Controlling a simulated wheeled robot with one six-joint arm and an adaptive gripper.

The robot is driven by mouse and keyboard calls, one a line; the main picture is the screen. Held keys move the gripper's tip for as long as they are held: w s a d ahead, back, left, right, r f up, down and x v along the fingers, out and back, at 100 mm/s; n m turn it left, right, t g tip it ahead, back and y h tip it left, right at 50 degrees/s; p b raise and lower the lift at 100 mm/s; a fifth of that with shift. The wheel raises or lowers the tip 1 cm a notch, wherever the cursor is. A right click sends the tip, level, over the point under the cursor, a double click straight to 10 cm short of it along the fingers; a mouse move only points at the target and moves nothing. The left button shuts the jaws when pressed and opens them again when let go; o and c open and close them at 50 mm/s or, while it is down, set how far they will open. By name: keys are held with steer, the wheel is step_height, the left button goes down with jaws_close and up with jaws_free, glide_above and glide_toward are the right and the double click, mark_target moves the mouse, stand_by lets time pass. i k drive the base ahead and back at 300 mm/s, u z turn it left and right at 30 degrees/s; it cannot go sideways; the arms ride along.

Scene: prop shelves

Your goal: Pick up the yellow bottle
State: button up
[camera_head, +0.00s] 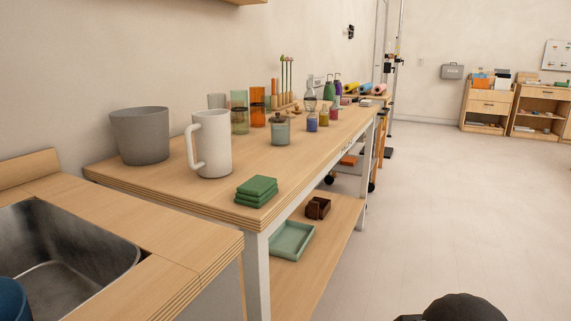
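A small yellowish bottle (324,117) stands upright on the long wooden table (150,182), toward its far half near the front edge. It is in a row between a small blue bottle (311,122) and a small red bottle (334,112). It is small in the picture, so its cap and label cannot be made out. My gripper cannot be seen; only a dark rounded part, which seems to be of my arm, shows at the bottom right, well apart from the table.
A white mug (211,145), grey pot (140,136), green stacked blocks (256,190) and lidded jar (280,131) stand nearer on the table. Taller green and purple bottles are behind. A sink (60,245) is at lower left. The floor (450,210) to the right is clear.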

mark_target(324, 115)
steer(key=z, duration=1.25)
steer(key=i, duration=2.2)
steer(key=u, duration=3.1)
steer(key=i, duration=0.3)
steer(key=u, duration=0.1)
